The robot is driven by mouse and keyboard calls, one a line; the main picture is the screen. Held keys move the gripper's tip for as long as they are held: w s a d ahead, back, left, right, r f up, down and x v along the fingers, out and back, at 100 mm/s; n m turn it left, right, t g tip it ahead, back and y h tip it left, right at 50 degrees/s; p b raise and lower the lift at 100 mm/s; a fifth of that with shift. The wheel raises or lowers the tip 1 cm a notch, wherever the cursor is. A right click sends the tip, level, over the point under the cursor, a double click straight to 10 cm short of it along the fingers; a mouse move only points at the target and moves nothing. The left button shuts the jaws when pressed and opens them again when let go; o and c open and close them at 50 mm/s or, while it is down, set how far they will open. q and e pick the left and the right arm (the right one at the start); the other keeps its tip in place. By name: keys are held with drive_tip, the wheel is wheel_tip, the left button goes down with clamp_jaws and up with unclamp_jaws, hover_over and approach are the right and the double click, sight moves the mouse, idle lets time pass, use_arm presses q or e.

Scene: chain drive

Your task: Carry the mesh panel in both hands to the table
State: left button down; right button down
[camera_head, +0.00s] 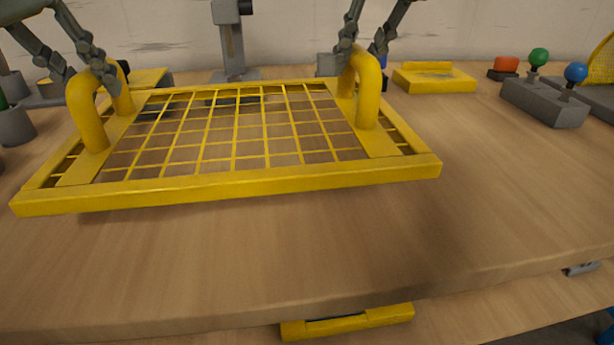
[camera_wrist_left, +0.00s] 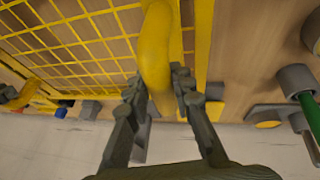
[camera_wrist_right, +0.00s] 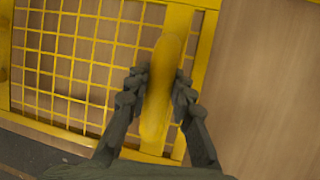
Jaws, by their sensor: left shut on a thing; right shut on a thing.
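The yellow mesh panel (camera_head: 230,185) has a rectangular frame, a wire grid and a looped handle near each end. It is over the wooden table (camera_head: 300,260), roughly level; a shadow shows under its front edge, and I cannot tell whether any part touches the top. My left gripper (camera_head: 98,75) is shut on the left handle (camera_head: 88,118), which also shows between the fingers in the left wrist view (camera_wrist_left: 155,50). My right gripper (camera_head: 352,42) is shut on the right handle (camera_head: 368,90), also between the fingers in the right wrist view (camera_wrist_right: 160,85).
At the back stand a grey upright device (camera_head: 232,45) and a yellow block (camera_head: 434,80). On the right are a grey box with green and blue knobs (camera_head: 545,100) and a red-topped item (camera_head: 506,66). The table's front and right middle are clear.

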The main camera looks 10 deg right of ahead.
sight(116, 129)
use_arm(q)
drive_tip(key=shift+a+f, duration=0.1)
drive_tip(key=shift+f, duration=0.05)
use_arm(e)
drive_tip(key=shift+d+f, duration=0.1)
drive_tip(key=shift+f, duration=0.1)
